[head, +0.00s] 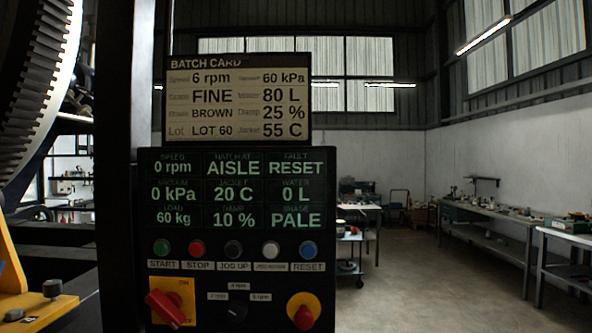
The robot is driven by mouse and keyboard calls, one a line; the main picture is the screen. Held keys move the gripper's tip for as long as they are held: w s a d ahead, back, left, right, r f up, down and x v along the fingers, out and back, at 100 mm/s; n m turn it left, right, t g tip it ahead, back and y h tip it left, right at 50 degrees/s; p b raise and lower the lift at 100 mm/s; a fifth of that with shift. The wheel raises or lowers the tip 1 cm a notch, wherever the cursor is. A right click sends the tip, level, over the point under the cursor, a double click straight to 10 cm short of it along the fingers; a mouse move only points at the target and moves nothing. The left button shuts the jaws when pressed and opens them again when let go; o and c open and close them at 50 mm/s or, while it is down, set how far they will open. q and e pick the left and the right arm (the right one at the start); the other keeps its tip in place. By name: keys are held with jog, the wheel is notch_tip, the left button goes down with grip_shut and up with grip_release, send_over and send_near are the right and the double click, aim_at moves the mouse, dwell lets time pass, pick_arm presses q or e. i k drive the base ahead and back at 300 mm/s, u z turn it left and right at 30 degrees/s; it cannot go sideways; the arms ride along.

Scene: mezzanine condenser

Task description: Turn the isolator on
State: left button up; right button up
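The isolator is a red rotary handle (166,308) on a yellow plate (187,292) at the lower left of the black control panel (147,225) in the head view. Its handle lies diagonally, from upper left to lower right. Small lettering that looks like "ON" shows near the top of the plate; the lower lettering is not readable. The panel display (236,190) is lit in green and reads 0 rpm, 0 kPa, 20 C, AISLE, PALE and fault RESET. Neither of my grippers is in view.
A row of coloured buttons (233,249), a black selector (237,310) and a red mushroom button on yellow (303,311) share the panel. A batch card (238,98) is above. A large toothed ring (40,80) and yellow bracket (28,290) stand left. Floor (410,290) is open right.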

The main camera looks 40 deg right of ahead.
aim_at(168, 305)
jog(key=k, duration=0.5)
jog(key=z, duration=1.95)
jog(key=i, duration=1.45)
jog(key=u, duration=2.05)
